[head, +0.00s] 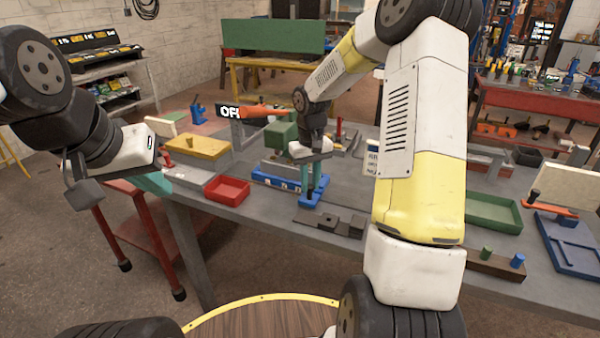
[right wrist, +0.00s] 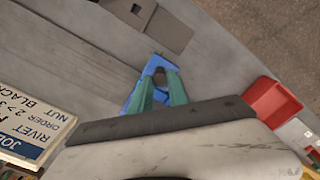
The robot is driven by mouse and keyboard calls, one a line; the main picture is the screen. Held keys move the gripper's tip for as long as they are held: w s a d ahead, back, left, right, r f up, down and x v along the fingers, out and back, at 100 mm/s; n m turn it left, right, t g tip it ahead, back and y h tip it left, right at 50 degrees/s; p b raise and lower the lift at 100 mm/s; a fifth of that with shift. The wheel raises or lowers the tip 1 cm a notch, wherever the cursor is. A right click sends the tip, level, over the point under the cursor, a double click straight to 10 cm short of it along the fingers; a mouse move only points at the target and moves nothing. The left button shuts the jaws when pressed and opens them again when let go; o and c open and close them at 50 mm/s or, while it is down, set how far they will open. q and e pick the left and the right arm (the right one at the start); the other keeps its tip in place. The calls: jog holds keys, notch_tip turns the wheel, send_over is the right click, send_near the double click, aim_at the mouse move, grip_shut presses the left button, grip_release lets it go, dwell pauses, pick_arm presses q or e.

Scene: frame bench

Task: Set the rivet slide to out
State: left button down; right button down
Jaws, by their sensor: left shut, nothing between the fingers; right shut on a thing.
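A blue slide piece (head: 309,201) sits low on the bench in front of a blue strip with white labels (head: 272,181). It is probably the rivet slide; the labels are too small to read. My right gripper (head: 314,188) points down with its teal fingers shut on this piece. In the right wrist view the fingers (right wrist: 157,92) hold the blue slide piece (right wrist: 153,65), which shows a dark opening. Its in or out marking cannot be read. My left gripper (head: 155,183) is at the left by the bench edge, shut and empty, partly hidden by its wrist.
A red tray (head: 227,190) stands left of the slide, and a dark plate with blocks (head: 330,222) in front. A green press block (head: 281,135) and an OFF sign (head: 230,112) are behind. A job card (right wrist: 30,130) shows in the right wrist view. My right arm hides the bench's middle right.

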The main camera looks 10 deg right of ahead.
dwell(0.5)
jog(key=s+d, duration=0.5)
jog(key=d, duration=0.3)
jog(key=s+d, duration=0.6)
jog(key=d, duration=0.2)
jog(key=s+d, duration=0.5)
jog(key=d, duration=0.3)
jog(key=shift+s+d, duration=0.2)
jog(key=shift+d, duration=0.05)
jog(key=shift+d, duration=0.1)
jog(key=c, duration=1.3)
grip_release()
jog(key=shift+s, duration=0.1)
jog(key=shift+o, duration=0.2)
jog(key=shift+r, duration=0.25)
notch_tip(320, 180, up, 7)
jog(key=shift+r, duration=0.15)
